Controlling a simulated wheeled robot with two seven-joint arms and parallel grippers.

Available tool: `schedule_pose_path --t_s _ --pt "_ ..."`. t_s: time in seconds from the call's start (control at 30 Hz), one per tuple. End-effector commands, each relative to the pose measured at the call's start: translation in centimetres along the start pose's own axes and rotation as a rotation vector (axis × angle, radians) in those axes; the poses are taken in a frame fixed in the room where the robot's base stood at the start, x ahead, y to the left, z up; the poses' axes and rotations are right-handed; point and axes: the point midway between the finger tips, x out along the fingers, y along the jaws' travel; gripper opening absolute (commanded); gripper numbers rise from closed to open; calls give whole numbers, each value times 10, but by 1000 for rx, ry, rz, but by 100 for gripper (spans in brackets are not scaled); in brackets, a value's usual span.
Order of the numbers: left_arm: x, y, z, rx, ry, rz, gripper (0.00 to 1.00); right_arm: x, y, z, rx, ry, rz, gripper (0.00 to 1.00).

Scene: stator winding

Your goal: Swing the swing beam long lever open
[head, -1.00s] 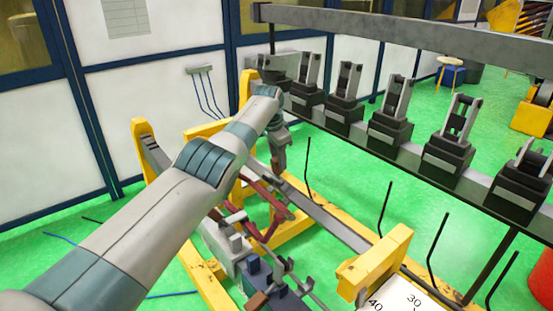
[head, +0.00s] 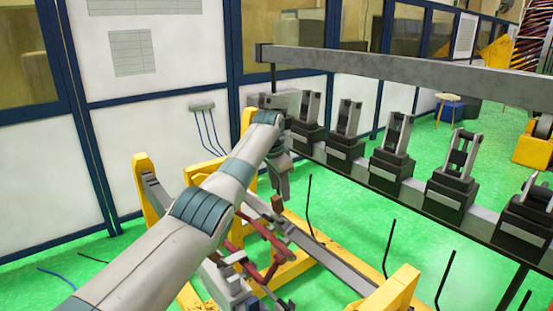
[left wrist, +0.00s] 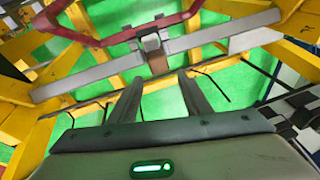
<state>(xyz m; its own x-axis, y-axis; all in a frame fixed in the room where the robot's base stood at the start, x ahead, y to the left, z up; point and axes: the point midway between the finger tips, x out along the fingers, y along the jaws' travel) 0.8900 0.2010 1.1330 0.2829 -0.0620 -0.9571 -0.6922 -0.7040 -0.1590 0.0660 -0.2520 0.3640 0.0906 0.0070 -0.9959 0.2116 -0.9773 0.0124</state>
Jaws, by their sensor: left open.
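A long grey bar (head: 325,255) lies across the yellow frame below my left arm. In the left wrist view the bar (left wrist: 95,80) crosses the picture, with a grey bracket and a brown block (left wrist: 158,63) at its middle. A red linkage (head: 270,250) hangs by it; it also shows in the wrist view (left wrist: 125,35). No label marks the long lever, so I cannot tell which part it is. My left gripper (head: 279,190) points down over the frame. In the wrist view its fingers (left wrist: 160,85) are apart and empty, appearing to either side below the brown block. My right gripper is out of view.
A thick grey overhead beam (head: 400,72) spans the upper right. Below it a rail carries several dark clamp blocks (head: 392,150). Yellow frame posts (head: 390,292) stand around the work area. Thin black rods rise from the rail's near side. Green floor lies open at left.

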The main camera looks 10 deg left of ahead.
Motion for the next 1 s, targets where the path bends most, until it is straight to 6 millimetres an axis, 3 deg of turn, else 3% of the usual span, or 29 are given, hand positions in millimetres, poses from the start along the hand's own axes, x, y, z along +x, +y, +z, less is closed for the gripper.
schedule_pose_path --t_s 0.4,0.6,0.8,1.0 --pt "-84 0 -4 2 6 -4 44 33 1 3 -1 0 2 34" --pt "-114 1 -6 3 4 -2 44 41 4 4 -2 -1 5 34" --pt "-128 1 -6 4 3 -1 44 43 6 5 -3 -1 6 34" --pt "-130 1 -7 4 3 0 44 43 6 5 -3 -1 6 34"
